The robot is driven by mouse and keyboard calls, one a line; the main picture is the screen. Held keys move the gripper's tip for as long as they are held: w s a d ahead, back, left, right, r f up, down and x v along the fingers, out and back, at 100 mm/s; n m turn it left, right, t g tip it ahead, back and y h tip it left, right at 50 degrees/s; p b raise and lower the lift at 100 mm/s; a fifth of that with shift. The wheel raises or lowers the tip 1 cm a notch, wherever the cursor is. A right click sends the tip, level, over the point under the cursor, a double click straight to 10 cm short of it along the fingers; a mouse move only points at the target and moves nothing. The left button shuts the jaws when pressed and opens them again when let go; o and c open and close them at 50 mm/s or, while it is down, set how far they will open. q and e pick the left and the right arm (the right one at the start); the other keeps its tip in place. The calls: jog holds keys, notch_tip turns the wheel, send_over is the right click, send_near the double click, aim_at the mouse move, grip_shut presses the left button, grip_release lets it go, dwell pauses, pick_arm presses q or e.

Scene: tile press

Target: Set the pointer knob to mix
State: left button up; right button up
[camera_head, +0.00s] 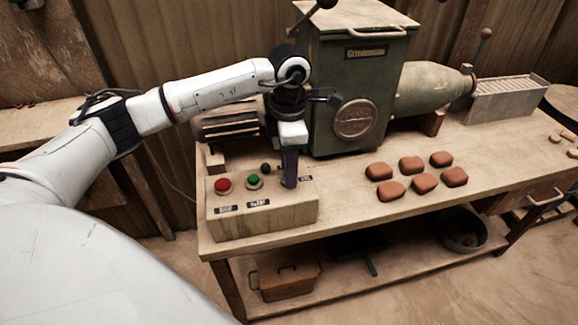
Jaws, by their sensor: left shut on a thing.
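The control box (262,213) stands at the front left of the bench. On its top are a red button (222,184) and a green button (254,181), each with a dark label in front. My left gripper (290,183) points straight down at the right part of the box top, right of the green button. It is shut on the pointer knob, which its fingers hide, so I cannot tell which way the pointer faces. A small dark label (306,178) shows just right of the fingers, too small to read. My right gripper is not in view.
The green press machine (352,88) stands behind the box, close to my left wrist. A small dark ball (266,168) sits behind the green button. Several reddish clay pieces (411,166) lie on the bench (360,214) to the right. The bench front is clear.

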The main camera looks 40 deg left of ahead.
pick_arm(q)
jog(key=shift+a+r+n, duration=0.1)
jog(key=shift+n, duration=0.5)
jog(key=o, duration=1.1)
jog(key=shift+c, duration=0.2)
notch_tip(320, 180, up, 10)
jog(key=shift+r, duration=0.1)
